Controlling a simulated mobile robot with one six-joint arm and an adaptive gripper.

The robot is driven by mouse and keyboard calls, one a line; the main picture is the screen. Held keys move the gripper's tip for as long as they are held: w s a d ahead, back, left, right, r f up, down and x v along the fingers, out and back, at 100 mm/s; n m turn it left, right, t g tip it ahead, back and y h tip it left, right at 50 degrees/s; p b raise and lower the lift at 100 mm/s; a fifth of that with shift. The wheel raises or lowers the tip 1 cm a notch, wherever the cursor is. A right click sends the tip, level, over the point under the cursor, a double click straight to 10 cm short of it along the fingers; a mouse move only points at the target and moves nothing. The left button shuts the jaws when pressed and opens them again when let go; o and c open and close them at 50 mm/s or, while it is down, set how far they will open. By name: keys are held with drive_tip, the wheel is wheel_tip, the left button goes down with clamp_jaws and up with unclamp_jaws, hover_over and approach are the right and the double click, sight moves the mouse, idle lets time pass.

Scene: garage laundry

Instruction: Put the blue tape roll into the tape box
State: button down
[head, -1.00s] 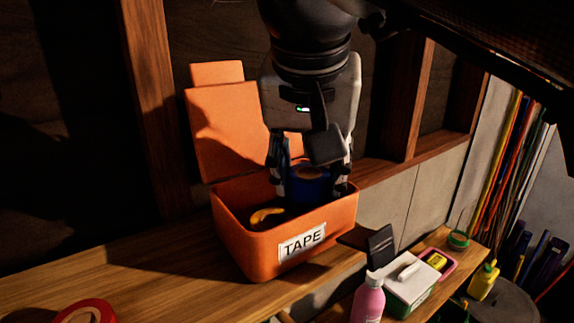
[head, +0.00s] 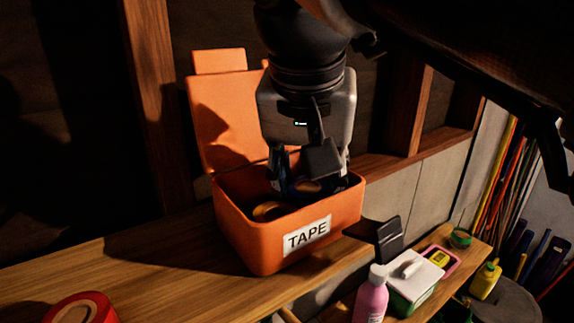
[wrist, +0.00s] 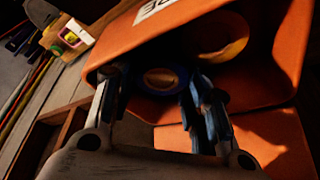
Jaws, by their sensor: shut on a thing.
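The orange tape box (head: 255,245) with a white TAPE label stands on the wooden shelf, its lid (head: 222,120) open behind it. My gripper (head: 308,180) reaches down into the right part of the box opening. It is shut on the blue tape roll (head: 304,187), which sits between the fingers, below the rim. In the wrist view the blue roll (wrist: 165,79) shows between the two fingers, inside the box. Whether it touches the box floor is hidden in shadow.
A yellow tape roll (head: 271,211) lies in the box, left of my gripper. A red roll (head: 80,308) is on the shelf at front left. A pink bottle (head: 371,296) and a white-and-green box (head: 414,279) stand on the lower shelf at right. The shelf left of the box is clear.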

drive_tip(key=shift+d+f, duration=0.15)
drive_tip(key=shift+f, duration=0.3)
drive_tip(key=c, duration=1.3)
unclamp_jaws()
drive_tip(key=o, duration=0.5)
drive_tip(key=shift+w, duration=0.25)
drive_tip(key=shift+r, duration=0.15)
